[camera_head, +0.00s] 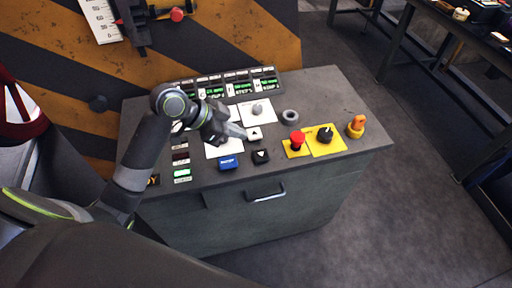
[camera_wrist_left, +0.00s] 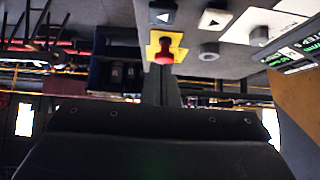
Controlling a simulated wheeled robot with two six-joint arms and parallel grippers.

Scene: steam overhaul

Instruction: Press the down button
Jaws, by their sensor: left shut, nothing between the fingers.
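The down button (camera_head: 261,156) is a black square button with a white triangle on the front part of the grey console top. It also shows at the top of the left wrist view (camera_wrist_left: 163,13). The up button (camera_head: 254,133), pale with a dark triangle, sits just behind it and also shows in the left wrist view (camera_wrist_left: 213,18). My left gripper (camera_head: 238,132) is shut and empty, with its tips just left of the up button and behind-left of the down button. Whether it touches the panel cannot be told. My right gripper is out of view.
A blue button (camera_head: 228,162) lies left of the down button. A red mushroom button (camera_head: 296,139), a black knob (camera_head: 325,135) and an orange switch (camera_head: 357,124) stand to the right. A drawer handle (camera_head: 266,193) is on the console's front. Open floor lies to the right.

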